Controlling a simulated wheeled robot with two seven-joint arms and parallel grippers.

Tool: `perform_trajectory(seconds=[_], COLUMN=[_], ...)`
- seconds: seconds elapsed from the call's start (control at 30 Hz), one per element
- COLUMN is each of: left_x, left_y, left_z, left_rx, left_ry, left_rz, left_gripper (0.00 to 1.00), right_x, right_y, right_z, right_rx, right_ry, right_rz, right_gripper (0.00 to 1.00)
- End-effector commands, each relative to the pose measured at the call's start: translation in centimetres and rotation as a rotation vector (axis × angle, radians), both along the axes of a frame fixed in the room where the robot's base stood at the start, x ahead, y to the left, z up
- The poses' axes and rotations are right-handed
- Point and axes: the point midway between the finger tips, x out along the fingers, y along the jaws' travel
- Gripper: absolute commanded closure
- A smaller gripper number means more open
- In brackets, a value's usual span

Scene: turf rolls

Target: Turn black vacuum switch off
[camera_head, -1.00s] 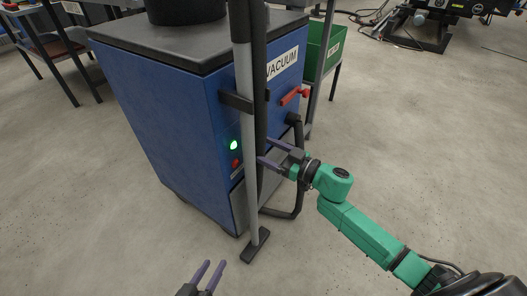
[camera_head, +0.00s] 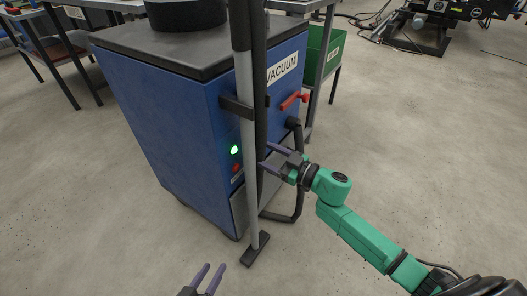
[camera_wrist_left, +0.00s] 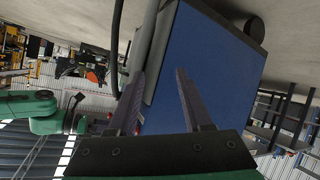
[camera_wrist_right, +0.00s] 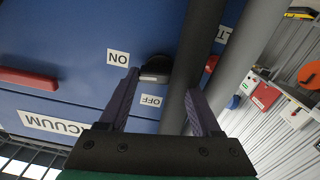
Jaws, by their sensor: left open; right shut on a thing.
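The blue vacuum cabinet (camera_head: 175,115) stands upright. In the right wrist view its black switch (camera_wrist_right: 154,70) sits between an ON label (camera_wrist_right: 118,58) and an OFF label (camera_wrist_right: 151,100). My right gripper (camera_head: 265,154) reaches the cabinet's front from the right. Its fingers (camera_wrist_right: 162,84) are around the switch and shut on it. A black tube (camera_wrist_right: 193,60) crosses between the fingers and hides part of the switch. In the head view the pole and tube hide the switch. My left gripper (camera_head: 214,266) is open and empty, low in front of the cabinet.
A grey pole (camera_head: 248,170) with a floor foot stands at the cabinet's front. A green light (camera_head: 234,150) glows above a red button (camera_head: 236,167). A red handle (camera_head: 293,101) is at the right. A green bin (camera_head: 320,50) stands behind.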

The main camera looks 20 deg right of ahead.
Motion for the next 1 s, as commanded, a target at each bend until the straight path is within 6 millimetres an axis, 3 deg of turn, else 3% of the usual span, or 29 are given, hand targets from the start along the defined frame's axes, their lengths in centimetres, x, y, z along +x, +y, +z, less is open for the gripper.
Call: perform_trajectory(seconds=[0.13, 0.53, 1.0], left_x=[0.2, 0.4, 0.2], left_y=[0.3, 1.5, 1.0], left_z=[0.9, 1.0, 0.6], left_rx=[0.022, 0.094, 0.071], left_ry=[0.021, 0.104, 0.079], left_rz=[-0.008, -0.029, -0.024], left_gripper=[0.50, 0.50, 0.50], right_x=[0.0, 0.0, 0.0], right_y=[0.0, 0.0, 0.0], right_z=[0.1, -0.1, -0.2], right_rx=[-0.089, -0.381, -0.726], right_ry=[-0.073, -0.313, -0.599], right_rz=[0.001, 0.001, 0.002], right_gripper=[0.91, 0.91, 0.91])
